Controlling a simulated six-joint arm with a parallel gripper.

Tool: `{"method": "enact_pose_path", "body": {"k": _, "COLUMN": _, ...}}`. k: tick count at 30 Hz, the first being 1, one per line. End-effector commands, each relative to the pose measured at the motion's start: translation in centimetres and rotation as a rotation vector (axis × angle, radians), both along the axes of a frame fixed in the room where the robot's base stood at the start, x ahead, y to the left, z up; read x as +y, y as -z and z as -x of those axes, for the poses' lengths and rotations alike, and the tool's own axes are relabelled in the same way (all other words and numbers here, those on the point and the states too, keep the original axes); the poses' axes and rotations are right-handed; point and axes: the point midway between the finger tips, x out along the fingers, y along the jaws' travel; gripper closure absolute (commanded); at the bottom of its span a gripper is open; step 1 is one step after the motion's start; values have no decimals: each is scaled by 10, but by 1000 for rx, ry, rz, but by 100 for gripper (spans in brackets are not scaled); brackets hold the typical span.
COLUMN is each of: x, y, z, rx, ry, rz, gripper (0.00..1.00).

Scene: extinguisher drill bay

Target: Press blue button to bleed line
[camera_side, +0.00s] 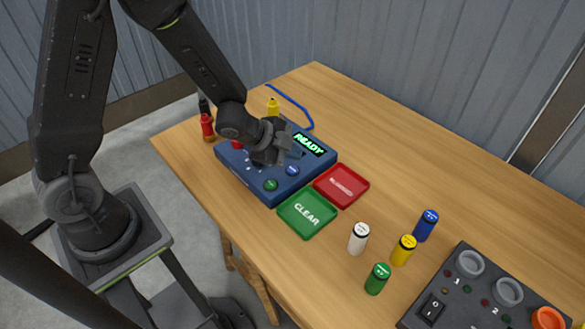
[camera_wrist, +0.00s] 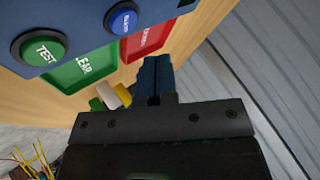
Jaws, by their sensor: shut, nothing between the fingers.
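The blue control box (camera_side: 243,176) stands on the table with a lit display reading READY (camera_side: 310,144). Its blue button (camera_side: 292,170) is on the top face near the right corner; it also shows in the wrist view (camera_wrist: 122,18). A green button (camera_side: 270,184) sits left of it, labelled TEST in the wrist view (camera_wrist: 39,48). My gripper (camera_side: 286,152) is over the box, just behind the blue button in the side view. Its fingers (camera_wrist: 154,78) are shut and empty, below and right of the blue button in the wrist view. My gripper hides part of the box top.
A green CLEAR tray (camera_side: 290,222) and a red tray (camera_side: 330,197) adjoin the box front. White (camera_side: 358,238), yellow (camera_side: 403,250), blue (camera_side: 425,226) and green (camera_side: 377,279) cylinders stand right. A dark panel (camera_side: 455,312) with round sockets is at the near right. Table behind is mostly clear.

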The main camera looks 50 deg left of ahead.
Motion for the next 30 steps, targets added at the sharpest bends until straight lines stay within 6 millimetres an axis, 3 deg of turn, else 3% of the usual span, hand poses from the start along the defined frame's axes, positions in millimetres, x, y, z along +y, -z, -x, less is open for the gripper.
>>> {"method": "enact_pose_path", "body": {"k": 9, "x": 0, "y": 20, "z": 0, "rx": -2, "ry": -1, "rz": -2, "gripper": 100}}
{"method": "enact_pose_path", "body": {"k": 30, "x": 0, "y": 20, "z": 0, "rx": -2, "ry": 1, "rz": -3, "gripper": 100}}
